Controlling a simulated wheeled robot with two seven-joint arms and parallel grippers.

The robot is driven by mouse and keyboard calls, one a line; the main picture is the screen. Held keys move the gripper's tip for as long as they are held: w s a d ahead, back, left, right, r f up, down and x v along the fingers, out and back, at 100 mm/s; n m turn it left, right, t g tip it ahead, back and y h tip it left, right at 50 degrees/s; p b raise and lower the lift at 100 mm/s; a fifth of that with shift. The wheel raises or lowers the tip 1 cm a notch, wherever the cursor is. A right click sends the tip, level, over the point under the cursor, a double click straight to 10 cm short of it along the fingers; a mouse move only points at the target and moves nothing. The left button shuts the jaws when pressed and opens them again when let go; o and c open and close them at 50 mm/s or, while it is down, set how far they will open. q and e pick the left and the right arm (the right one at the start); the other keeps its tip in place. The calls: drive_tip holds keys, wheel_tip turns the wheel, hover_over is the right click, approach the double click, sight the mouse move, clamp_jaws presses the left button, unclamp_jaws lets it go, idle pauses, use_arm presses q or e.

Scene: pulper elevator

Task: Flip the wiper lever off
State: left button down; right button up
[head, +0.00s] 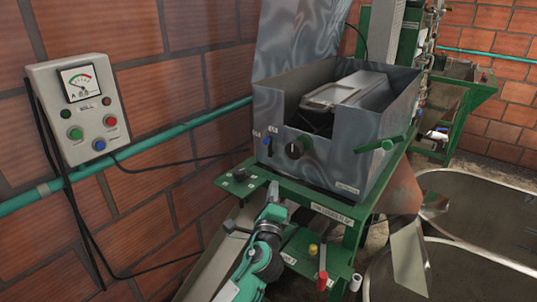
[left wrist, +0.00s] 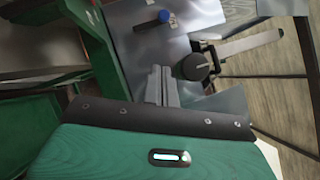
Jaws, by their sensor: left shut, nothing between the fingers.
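The label lettering is too small to read, so I cannot tell for sure which part is the wiper lever. A small blue-tipped lever (head: 266,147) is on the front of the grey metal box, left of a black knob (head: 299,148). A blue-tipped lever (left wrist: 145,23) beside a pale label also shows in the left wrist view. A grey bar on a black round pivot (left wrist: 197,66) lies right of the fingertips there. My left gripper (head: 272,190) is below the box front, by the green frame. Its fingers (left wrist: 160,84) are together and empty. My right gripper is out of view.
The open metal box (head: 345,155) stands on a green frame. A red lever (head: 322,270) is on the low green shelf. A control box (head: 78,112) hangs on the brick wall. Round metal tanks (head: 470,190) stand at right.

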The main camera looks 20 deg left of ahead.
use_arm(q)
drive_tip(key=p, duration=0.4)
approach(271, 141)
drive_tip(key=w+d, duration=0.2)
drive_tip(key=w+a, duration=0.1)
drive_tip(key=w+a+r+p, duration=0.1)
drive_tip(key=a, duration=0.1)
drive_tip(key=shift+w+r+p, duration=0.1)
drive_tip(key=shift+w+p, duration=0.05)
drive_tip(key=shift+p, duration=0.15)
